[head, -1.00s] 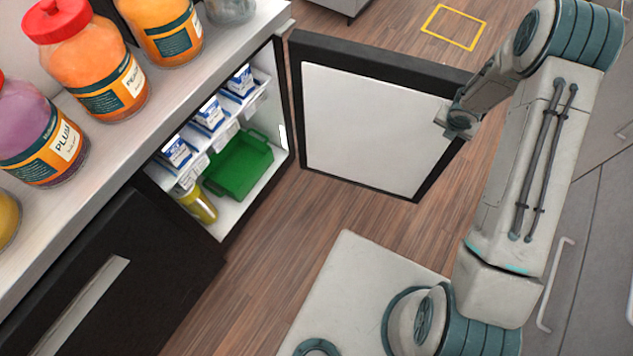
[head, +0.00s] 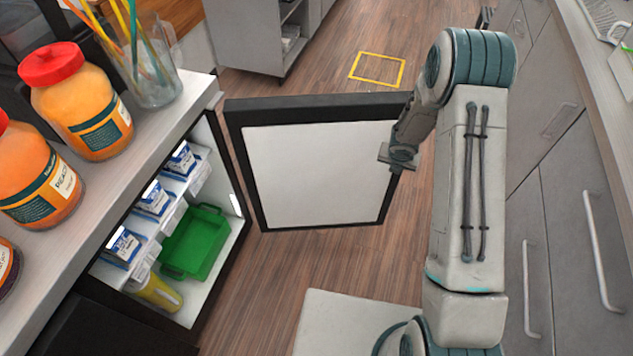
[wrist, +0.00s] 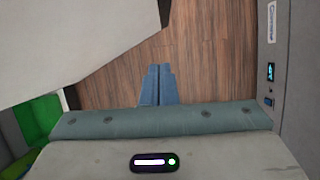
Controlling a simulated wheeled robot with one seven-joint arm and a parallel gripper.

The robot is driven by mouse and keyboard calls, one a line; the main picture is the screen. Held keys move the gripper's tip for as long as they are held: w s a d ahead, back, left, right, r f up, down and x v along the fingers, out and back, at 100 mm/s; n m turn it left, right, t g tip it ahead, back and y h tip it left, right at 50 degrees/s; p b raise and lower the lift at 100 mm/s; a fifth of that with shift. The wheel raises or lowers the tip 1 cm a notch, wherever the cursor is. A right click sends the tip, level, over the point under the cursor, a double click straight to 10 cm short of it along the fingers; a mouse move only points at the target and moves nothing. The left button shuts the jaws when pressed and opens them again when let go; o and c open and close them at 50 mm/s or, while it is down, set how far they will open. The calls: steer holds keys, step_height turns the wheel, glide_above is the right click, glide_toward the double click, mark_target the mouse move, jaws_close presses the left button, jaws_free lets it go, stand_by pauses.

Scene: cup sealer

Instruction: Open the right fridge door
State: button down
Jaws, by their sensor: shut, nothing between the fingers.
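The right fridge door (head: 318,178) stands wide open, its white inner panel with a black frame facing me. In the wrist view its pale panel (wrist: 75,40) fills the upper left. My gripper (head: 397,160) is at the door's free edge, on its inner side in the head view; whether it touches the door I cannot tell. In the wrist view my gripper's fingers (wrist: 158,84) are together with nothing between them. The open fridge compartment (head: 232,232) shows a green bin (head: 196,243), several blue-and-white cartons (head: 153,200) and a yellow container (head: 160,294).
Jars (head: 75,105) and a glass of straws (head: 150,75) stand on the counter (head: 190,105) above the fridge. Grey cabinets (head: 565,190) with handles line the right side close to my arm. Wooden floor (head: 300,262) is free below the door.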

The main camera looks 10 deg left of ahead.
steer(key=s+d+r+p, duration=0.2)
steer(key=s+r, duration=0.4)
steer(key=r, duration=0.3)
steer(key=shift+s+r+p, duration=0.15)
steer(key=shift+p, duration=0.2)
steer(key=s+d+r+m+h, duration=0.1)
steer(key=s+d+r+m, duration=0.3)
steer(key=r+m, duration=0.45)
steer(key=s+d+r+m+h, duration=0.2)
steer(key=s+d+r+m, duration=0.15)
steer(key=r+m, duration=0.5)
steer(key=s+a+r+m+y, duration=0.1)
steer(key=s+r+m, duration=0.2)
steer(key=s+m, duration=0.2)
steer(key=s+a+r+m+y, duration=0.1)
steer(key=s+a+r+m, duration=0.1)
steer(key=s+m, duration=0.4)
steer(key=s+a+r+m+g+y, duration=0.1)
steer(key=s+r+m, duration=0.3)
steer(key=s+m, duration=0.2)
steer(key=shift+s+a+y, duration=0.2)
steer(key=shift+s+y, duration=0.1)
steer(key=shift+s, duration=0.8)
